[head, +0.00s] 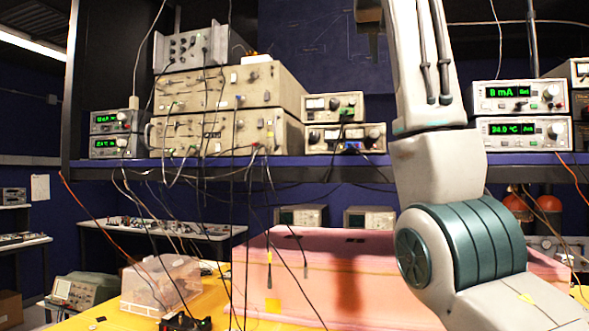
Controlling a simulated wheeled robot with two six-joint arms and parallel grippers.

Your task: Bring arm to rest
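My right arm (440,165) comes in from the lower right, bends at a green-banded joint and rises almost straight up. Its upper link leaves the frame at the top, in front of the shelf. A small grey and brown part (370,22) hangs at the top edge beside this link. I cannot tell whether it belongs to my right gripper, and no fingertips show clearly. My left arm and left gripper are not in view.
The pink foam enclosure (300,258) stands on the yellow table (215,300) behind my arm. A clear plastic box (160,287) is on the left. The shelf (230,171) holds several instruments (230,85), (520,115). Cables hang from it across the left.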

